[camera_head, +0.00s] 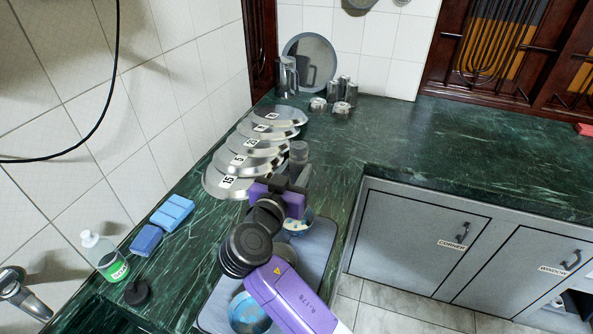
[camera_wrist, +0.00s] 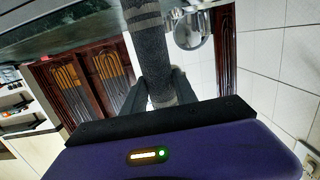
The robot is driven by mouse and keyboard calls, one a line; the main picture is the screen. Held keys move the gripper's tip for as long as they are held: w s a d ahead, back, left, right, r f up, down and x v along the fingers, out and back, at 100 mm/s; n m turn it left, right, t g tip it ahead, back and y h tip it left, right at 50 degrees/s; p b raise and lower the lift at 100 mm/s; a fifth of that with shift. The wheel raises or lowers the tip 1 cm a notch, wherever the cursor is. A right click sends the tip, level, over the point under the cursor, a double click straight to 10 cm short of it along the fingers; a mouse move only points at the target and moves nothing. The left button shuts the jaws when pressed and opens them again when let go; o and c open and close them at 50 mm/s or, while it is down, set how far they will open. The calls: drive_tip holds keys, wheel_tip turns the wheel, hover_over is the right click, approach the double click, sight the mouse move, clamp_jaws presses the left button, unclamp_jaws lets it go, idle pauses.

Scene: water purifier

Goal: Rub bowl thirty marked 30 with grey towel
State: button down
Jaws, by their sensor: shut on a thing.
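My gripper (camera_head: 297,176) is above the counter, right of a row of metal dishes. It is shut on a grey rolled cloth, which I take for the grey towel (camera_head: 298,154). In the wrist view the towel (camera_wrist: 153,50) stands between the two fingers (camera_wrist: 159,92). I cannot read a 30 on any bowl. A blue-and-white bowl (camera_head: 299,227) and a blue bowl (camera_head: 247,313) sit on a grey mat or tray, apart from the towel. My arm hides part of that area.
A blue sponge (camera_head: 172,212) and a soap bottle (camera_head: 105,257) are at left. Metal jars and a round tray (camera_head: 309,62) stand in the back corner.

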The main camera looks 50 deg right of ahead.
drive_tip(key=shift+f+b, duration=1.25)
drive_tip(key=shift+f, duration=1.1)
wheel_tip(320, 180, down, 4)
drive_tip(key=b, duration=0.4)
drive_tip(key=shift+f+b, duration=0.45)
drive_tip(key=shift+b, duration=0.25)
drive_tip(key=shift+d, duration=0.2)
drive_tip(key=shift+w+d+b, duration=0.2)
drive_tip(key=shift+d+b, duration=0.15)
